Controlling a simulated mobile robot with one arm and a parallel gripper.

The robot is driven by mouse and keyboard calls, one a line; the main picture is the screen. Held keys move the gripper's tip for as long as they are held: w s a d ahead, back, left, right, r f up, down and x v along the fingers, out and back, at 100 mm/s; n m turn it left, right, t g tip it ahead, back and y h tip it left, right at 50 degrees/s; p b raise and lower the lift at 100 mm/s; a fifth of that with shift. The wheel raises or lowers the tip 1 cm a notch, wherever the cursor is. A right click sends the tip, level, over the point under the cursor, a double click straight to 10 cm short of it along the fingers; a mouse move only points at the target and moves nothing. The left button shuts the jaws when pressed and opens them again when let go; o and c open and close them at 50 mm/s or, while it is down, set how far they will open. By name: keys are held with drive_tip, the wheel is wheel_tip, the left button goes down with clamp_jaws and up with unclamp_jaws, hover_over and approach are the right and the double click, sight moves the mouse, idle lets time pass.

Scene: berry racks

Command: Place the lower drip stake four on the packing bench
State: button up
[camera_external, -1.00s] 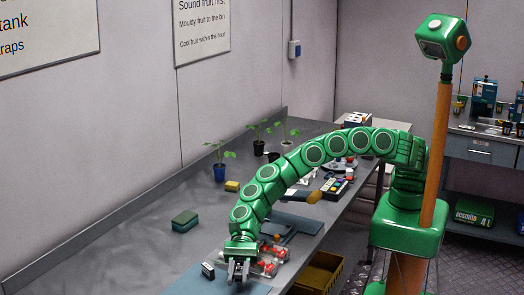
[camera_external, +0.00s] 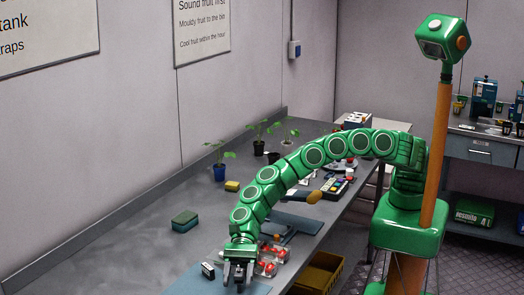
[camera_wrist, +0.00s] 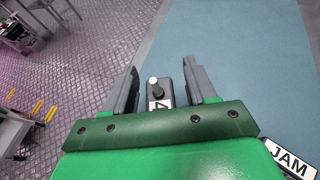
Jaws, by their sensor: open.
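The drip stake marked 4 (camera_wrist: 158,92) shows in the wrist view as a grey piece with a round-topped peg and a white label. It stands between the two fingers of my gripper (camera_wrist: 160,85), with gaps visible at its sides. My gripper is open and points down at the front edge of the packing bench (camera_external: 130,230). In the outside view my gripper (camera_external: 238,276) is low over the blue mat (camera_external: 200,284), and the stake cannot be made out there. The stake's lower part is hidden by my gripper body.
A JAM label block (camera_wrist: 290,158) lies on the mat. A clear punnet of red fruit (camera_external: 270,262) sits beside my gripper. A yellow crate (camera_external: 318,275) is below the bench edge. The bench's left part is clear.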

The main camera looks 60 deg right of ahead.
drive_tip(key=shift+r, duration=0.15)
drive_tip(key=shift+v, duration=0.85)
drive_tip(key=v, duration=1)
drive_tip(key=shift+d, duration=0.2)
